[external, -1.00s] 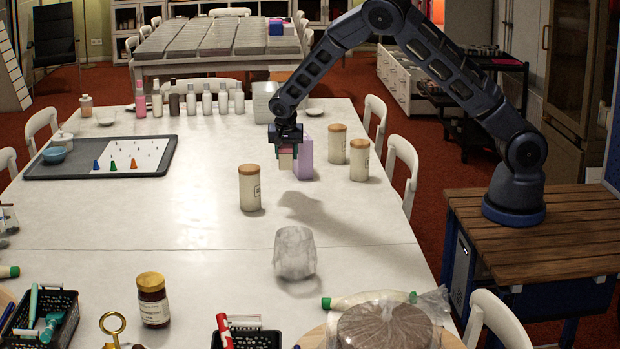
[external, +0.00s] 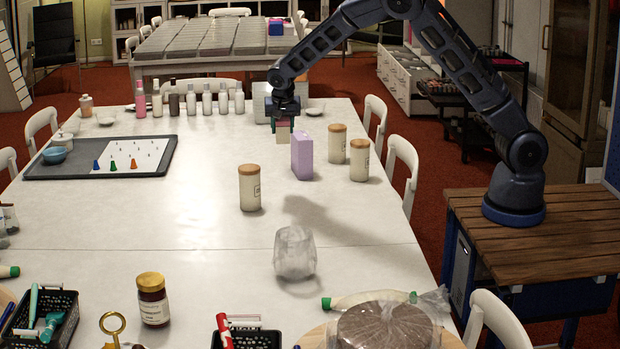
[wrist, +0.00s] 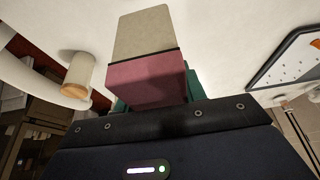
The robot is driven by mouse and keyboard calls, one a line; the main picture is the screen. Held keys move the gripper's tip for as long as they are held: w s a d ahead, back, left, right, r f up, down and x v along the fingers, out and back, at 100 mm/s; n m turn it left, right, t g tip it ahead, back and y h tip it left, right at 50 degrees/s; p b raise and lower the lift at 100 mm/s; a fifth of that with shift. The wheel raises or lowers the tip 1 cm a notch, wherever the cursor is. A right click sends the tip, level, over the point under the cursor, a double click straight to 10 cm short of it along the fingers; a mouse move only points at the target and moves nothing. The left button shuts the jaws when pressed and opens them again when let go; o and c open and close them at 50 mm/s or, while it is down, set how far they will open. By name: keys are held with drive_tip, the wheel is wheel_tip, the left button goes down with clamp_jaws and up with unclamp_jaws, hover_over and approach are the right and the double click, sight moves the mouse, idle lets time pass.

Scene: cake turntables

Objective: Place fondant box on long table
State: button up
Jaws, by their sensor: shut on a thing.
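My gripper (external: 284,113) is shut on a small box (external: 283,134) with a cream part and a dusky pink part, which I take for the fondant box. It hangs below the gripper over the far half of the long white table (external: 200,225), apparently above the surface. In the wrist view the box (wrist: 147,60) sticks out between the green fingers (wrist: 155,98), its cream part outermost. A lilac box (external: 302,156) stands upright on the table, just right of the held box.
Cream canisters with wooden lids (external: 250,188) stand near the lilac box. A row of bottles (external: 190,100) and a pale box (external: 262,102) stand at the far end. A dark tray (external: 60,168) lies left. The table's middle left is clear.

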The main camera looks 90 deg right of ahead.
drive_tip(key=w+a+f+n+t, duration=0.25)
drive_tip(key=w+a+n, duration=0.4)
drive_tip(key=a, duration=0.55)
drive_tip(key=w+a+r+n+t+y, duration=0.1)
drive_tip(key=w+a+n+y, duration=0.5)
drive_tip(key=a, duration=1.3)
drive_tip(key=w+a+r+n+t, duration=0.1)
drive_tip(key=a+r+n, duration=0.1)
drive_tip(key=a+n, duration=1.2)
drive_tip(key=a+f+m, duration=0.1)
drive_tip(key=f, duration=0.5)
drive_tip(key=a+f+m, duration=0.1)
drive_tip(key=f, duration=0.6)
drive_tip(key=a+f+m, duration=0.2)
drive_tip(key=f, duration=0.5)
drive_tip(key=shift+a+f, duration=0.1)
drive_tip(key=o, duration=1.2)
drive_tip(key=shift+f, duration=0.1)
drive_tip(key=shift+c, duration=0.2)
